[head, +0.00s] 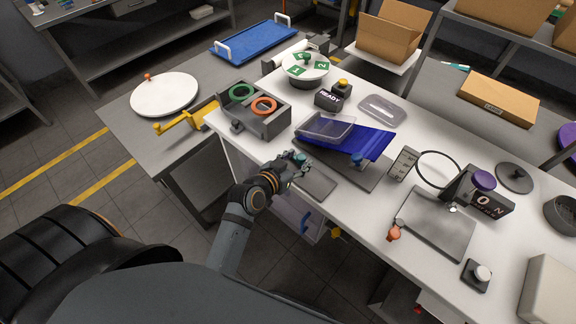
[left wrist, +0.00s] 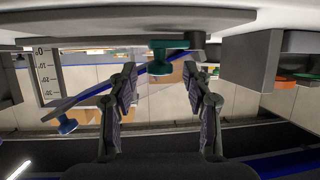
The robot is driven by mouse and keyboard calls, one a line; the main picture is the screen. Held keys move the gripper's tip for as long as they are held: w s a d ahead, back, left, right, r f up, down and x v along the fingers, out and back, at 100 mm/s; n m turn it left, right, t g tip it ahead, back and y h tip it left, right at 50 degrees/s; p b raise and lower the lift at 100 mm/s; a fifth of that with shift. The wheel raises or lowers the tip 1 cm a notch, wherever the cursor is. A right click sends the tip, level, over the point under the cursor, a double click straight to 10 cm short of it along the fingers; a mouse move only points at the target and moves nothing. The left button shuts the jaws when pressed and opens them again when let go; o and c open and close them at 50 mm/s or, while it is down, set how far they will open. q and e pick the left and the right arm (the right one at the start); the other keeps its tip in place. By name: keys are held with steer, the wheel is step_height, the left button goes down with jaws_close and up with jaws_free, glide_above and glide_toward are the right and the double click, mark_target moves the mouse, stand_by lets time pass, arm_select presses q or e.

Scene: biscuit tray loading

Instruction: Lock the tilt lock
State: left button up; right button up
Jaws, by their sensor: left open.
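A blue tilting platform (head: 368,141) stands sloped on a dark base (head: 345,170), with a clear tray (head: 325,127) at its left end. It also shows in the left wrist view (left wrist: 108,88). A teal knob (left wrist: 168,45) sits beside the platform, and a blue knob (left wrist: 67,125) is on its other side; the blue one also shows in the head view (head: 357,161). No label shows which knob is the tilt lock. My left gripper (head: 298,165) is open and empty by the teal knob. In the left wrist view the teal knob appears between its fingers (left wrist: 160,75), apart from both.
A grey bin (head: 255,125) with green and orange rings is left of the gripper. A READY box (head: 332,98) stands behind the platform. A scale plate (head: 403,163) and a ring stand (head: 438,169) are to the right. A dark flat pad (head: 318,184) lies near the front edge.

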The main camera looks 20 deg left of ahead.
arm_select(q)
steer(key=v, duration=0.9)
steer(key=shift+s, duration=0.2)
steer(key=s+a+f+n+g+y, duration=0.1)
steer(key=s+a+f+g, duration=0.15)
steer(key=f, duration=1.25)
steer(key=s+a+f+n+g+y, duration=0.1)
steer(key=s+a+f+g, duration=0.2)
steer(key=f, duration=1.2)
steer(key=s+a+f+g+y, duration=0.1)
steer(key=s+a+f+g, duration=0.2)
steer(key=s+f, duration=0.7)
steer(key=s+a+f+g+y, duration=0.1)
steer(key=s+a+f+g, duration=0.2)
steer(key=s+f, duration=0.7)
steer(key=s, duration=0.5)
steer(key=shift+s+f, duration=0.2)
steer(key=shift+f, duration=0.2)
